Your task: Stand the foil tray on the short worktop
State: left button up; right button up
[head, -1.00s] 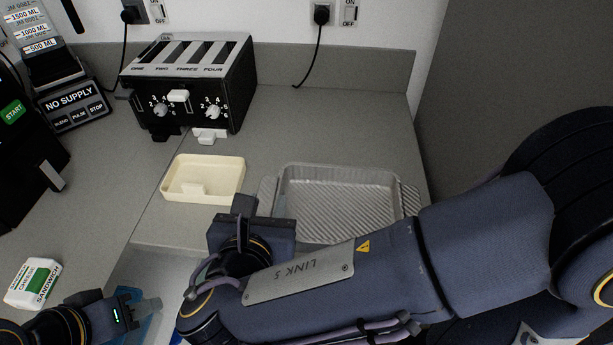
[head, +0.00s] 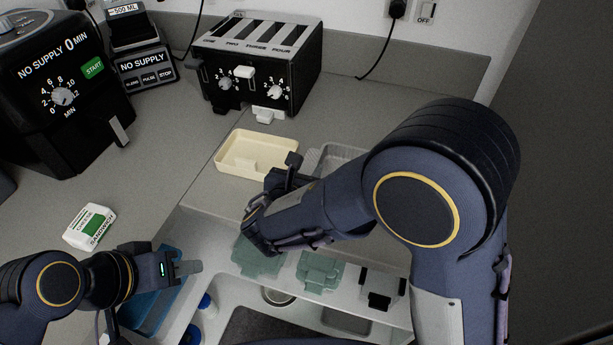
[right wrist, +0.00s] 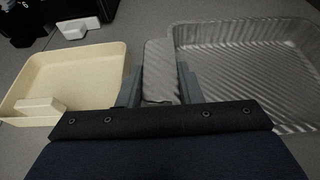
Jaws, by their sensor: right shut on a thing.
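The silver foil tray (head: 337,158) is at the worktop's front edge, to the right of the cream tray, and is mostly hidden behind my right arm in the head view. In the right wrist view the foil tray (right wrist: 245,62) looks empty and level, with ridged metal. My right gripper (right wrist: 160,90) is shut on its flat left end lip, one finger on each side. The grey worktop (head: 350,115) lies under and behind it; I cannot tell whether the tray touches it. My left gripper (head: 188,267) is at the lower left, its jaw gap unclear.
A cream tray (head: 257,153) sits close left of the foil tray, also in the right wrist view (right wrist: 75,75). A black toaster (head: 258,65) stands behind.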

jog(key=shift+f, duration=1.1)
jog(key=shift+f, duration=0.15)
jog(key=o, duration=1)
jog(key=shift+s, duration=0.1)
jog(key=shift+c, duration=0.2)
jog(key=shift+r, duration=0.3)
jog(key=v, duration=1.2)
jog(key=shift+f, duration=0.1)
